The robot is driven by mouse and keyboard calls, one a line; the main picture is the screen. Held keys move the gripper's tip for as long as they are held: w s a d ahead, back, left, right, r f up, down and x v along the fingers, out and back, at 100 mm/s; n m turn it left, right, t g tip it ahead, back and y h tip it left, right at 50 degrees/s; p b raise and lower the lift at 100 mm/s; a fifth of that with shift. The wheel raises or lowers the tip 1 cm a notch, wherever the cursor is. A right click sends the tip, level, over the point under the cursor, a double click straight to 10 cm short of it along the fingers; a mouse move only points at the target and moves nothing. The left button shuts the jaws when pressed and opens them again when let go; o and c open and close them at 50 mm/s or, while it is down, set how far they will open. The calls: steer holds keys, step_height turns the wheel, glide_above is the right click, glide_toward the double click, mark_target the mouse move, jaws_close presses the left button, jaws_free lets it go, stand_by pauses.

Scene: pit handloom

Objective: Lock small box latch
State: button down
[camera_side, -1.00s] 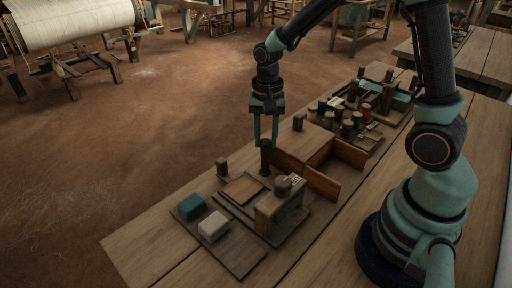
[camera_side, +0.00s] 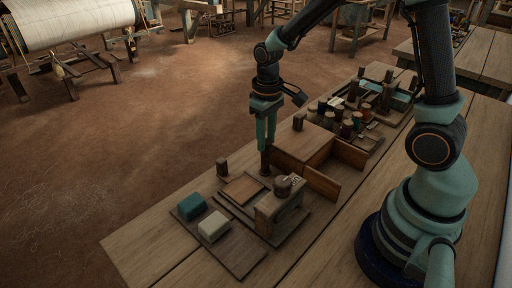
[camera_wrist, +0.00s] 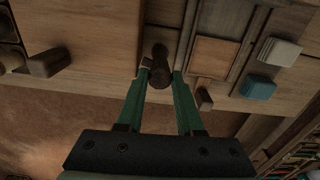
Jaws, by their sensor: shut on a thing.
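The small wooden box (camera_side: 302,141) stands in the middle of the bench in the side view, with an open compartment at its near right. A dark brown upright knob (camera_side: 265,163), apparently the latch handle, stands at its left corner. My gripper (camera_side: 266,149) points straight down and is shut on this knob. In the wrist view the knob (camera_wrist: 159,76) sits between the green fingertips (camera_wrist: 160,74), with the box's plank top above and to the left. The part of the knob between the fingers is partly hidden in the side view.
A board with a teal block (camera_side: 192,206) and a cream block (camera_side: 213,226) lies at the front left. A wooden stand with a round knob (camera_side: 283,187) is close by. Several bobbins (camera_side: 347,126) crowd a tray behind. A short peg (camera_side: 222,166) stands near the bench edge.

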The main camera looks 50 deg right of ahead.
steer(key=shift+n, duration=1.6)
steer(key=c, duration=0.5)
jaws_free()
steer(key=shift+c, duration=0.2)
steer(key=shift+r, duration=0.15)
step_height(320, 180, up, 12)
